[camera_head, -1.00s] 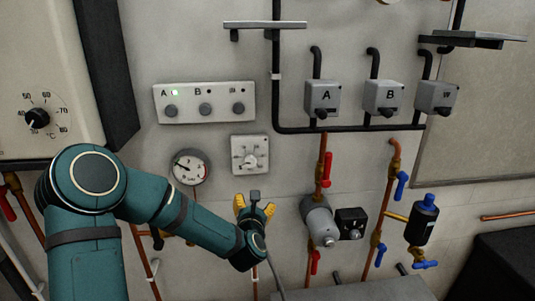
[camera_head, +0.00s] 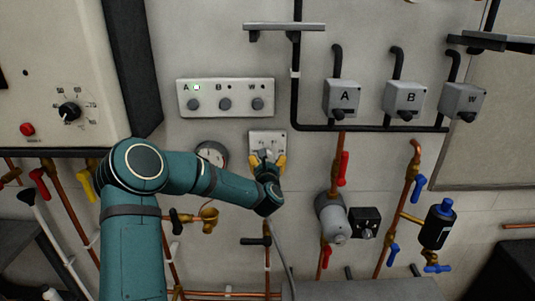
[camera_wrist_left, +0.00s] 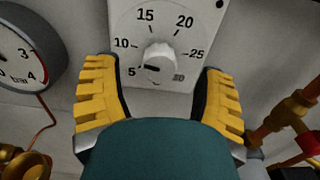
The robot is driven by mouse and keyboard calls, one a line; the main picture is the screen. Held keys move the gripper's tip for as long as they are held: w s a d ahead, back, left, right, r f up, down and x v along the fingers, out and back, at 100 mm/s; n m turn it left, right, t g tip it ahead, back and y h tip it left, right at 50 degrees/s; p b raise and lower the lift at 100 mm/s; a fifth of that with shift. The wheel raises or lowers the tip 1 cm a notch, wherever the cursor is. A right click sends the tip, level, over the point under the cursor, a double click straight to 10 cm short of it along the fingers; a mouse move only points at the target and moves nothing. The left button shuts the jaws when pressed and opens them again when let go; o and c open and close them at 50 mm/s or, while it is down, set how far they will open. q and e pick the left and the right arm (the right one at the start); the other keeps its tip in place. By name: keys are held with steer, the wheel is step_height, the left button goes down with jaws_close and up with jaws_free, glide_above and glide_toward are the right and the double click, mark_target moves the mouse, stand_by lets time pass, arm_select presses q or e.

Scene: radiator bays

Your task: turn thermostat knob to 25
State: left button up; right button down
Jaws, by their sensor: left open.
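The thermostat is a pale square plate (camera_head: 267,138) on the wall, partly hidden behind my left gripper (camera_head: 268,160) in the head view. In the left wrist view its white knob (camera_wrist_left: 160,58) sits amid a printed scale from 5 up to about 30. The knob's dark pointer mark faces the 5, at the lower left. My left gripper's yellow fingers are open, one to each side of the knob. No contact with the knob shows, and nothing is between the fingers. The right gripper is in neither view.
A round pressure gauge (camera_head: 212,154) is just left of the thermostat. A panel with three knobs (camera_head: 225,98) is above it. Copper pipes with a red lever (camera_head: 343,168) and a grey pump (camera_head: 332,218) stand to the right. A boiler dial (camera_head: 69,112) is at far left.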

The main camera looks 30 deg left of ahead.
arm_select(q)
steer(key=shift+p+x, duration=0.3)
steer(key=shift+x, duration=1.5)
steer(key=c, duration=1.2)
